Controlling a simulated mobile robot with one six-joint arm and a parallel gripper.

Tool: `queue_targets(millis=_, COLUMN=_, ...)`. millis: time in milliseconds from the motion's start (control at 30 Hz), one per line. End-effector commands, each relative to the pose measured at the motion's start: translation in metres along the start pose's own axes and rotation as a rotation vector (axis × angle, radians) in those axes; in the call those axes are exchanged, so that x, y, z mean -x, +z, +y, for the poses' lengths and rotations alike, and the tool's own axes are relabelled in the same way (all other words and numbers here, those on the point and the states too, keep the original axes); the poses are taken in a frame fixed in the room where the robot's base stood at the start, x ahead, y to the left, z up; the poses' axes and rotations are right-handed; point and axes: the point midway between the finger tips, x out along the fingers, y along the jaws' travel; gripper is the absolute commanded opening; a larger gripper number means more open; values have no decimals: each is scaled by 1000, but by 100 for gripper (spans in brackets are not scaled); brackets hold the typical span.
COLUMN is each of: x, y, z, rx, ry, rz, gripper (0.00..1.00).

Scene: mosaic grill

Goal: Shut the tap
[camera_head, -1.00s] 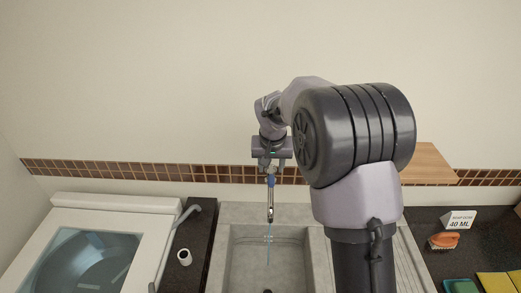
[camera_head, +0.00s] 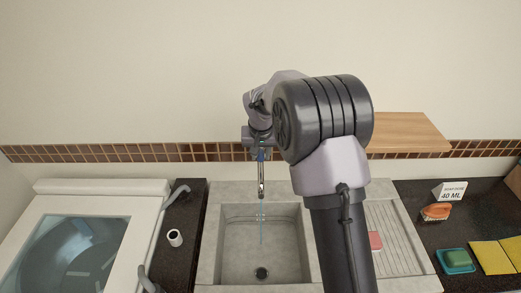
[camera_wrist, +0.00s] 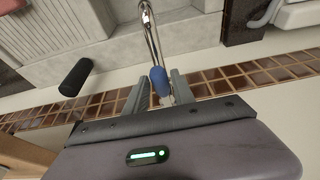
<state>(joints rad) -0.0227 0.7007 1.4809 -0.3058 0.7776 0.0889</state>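The tap shows in the head view as a chrome spout (camera_head: 261,182) over the grey sink (camera_head: 210,245), with a thin stream of water (camera_head: 261,222) falling from it. In the wrist view the chrome spout (camera_wrist: 151,35) rises from a blue part (camera_wrist: 159,82) of the tap. My gripper (camera_head: 260,157) is at the back of the sink by the tap's upper end. In the wrist view my gripper (camera_wrist: 159,78) has its fingers apart, one on each side of the blue part, with narrow gaps showing. Whether either finger touches it is unclear.
A washing machine (camera_head: 105,187) with a glass lid stands left. A wooden shelf (camera_head: 410,132) is on the wall to the right. A black cylinder (camera_wrist: 76,77) lies beside the tap in the wrist view. A pink block (camera_head: 375,240), brush (camera_head: 436,212) and sponges are right.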

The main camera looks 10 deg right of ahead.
Motion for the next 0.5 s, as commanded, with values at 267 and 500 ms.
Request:
queue_targets(millis=267, x=0, y=0, z=0, rx=0, ry=0, rz=0, gripper=0)
queue_targets(millis=500, x=-9, y=4, z=0, rx=0, ry=0, rz=-2, gripper=0)
